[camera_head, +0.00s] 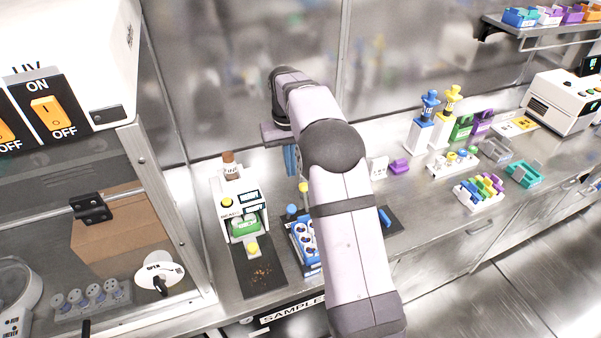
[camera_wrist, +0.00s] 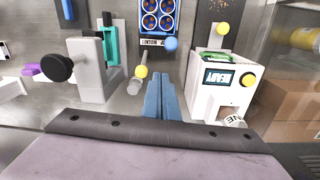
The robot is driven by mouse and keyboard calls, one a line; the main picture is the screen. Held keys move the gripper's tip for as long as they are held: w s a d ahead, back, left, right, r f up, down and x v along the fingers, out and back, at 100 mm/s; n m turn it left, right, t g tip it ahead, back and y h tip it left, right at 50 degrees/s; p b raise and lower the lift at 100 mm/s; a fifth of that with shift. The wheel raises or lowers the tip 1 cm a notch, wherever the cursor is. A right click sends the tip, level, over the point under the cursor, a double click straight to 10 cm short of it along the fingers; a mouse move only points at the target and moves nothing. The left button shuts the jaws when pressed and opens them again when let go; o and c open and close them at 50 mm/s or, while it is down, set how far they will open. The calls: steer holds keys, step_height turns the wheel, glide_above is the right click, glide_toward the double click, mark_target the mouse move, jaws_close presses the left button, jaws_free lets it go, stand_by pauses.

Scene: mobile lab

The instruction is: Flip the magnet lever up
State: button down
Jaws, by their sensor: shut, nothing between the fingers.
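My gripper (camera_wrist: 160,82) shows in the wrist view as two blue fingers, shut together and empty. In the head view its blue fingers (camera_head: 291,160) hang above the bench at the back. In the wrist view a lever with a yellow ball knob (camera_wrist: 141,71) stands just left of the fingertips, beside a blue rack (camera_wrist: 143,22) with round wells. A blue ball knob (camera_wrist: 171,43) sits at the rack's lower right corner, beyond the fingertips. I cannot tell which knob belongs to the magnet lever. No contact is visible. In the head view my arm partly covers the rack (camera_head: 297,232).
A white instrument (camera_wrist: 208,100) with a screen and yellow knob stands close right of the fingers. A grey stand with a black knob (camera_wrist: 57,67) is at left. In the head view, a glass-fronted cabinet (camera_head: 165,190) is left and colored racks (camera_head: 480,190) are right.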

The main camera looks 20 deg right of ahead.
steer(key=w+d+p, duration=0.1)
steer(key=w+d, duration=0.3)
steer(key=w, duration=0.1)
steer(key=shift+d+f+p, duration=0.2)
steer(key=shift+d+p, duration=0.05)
steer(key=shift+p, duration=0.05)
steer(key=shift+w, duration=0.15)
step_height(320, 180, down, 10)
steer(key=p, duration=0.2)
steer(key=shift+d, duration=0.25)
stand_by(0.5)
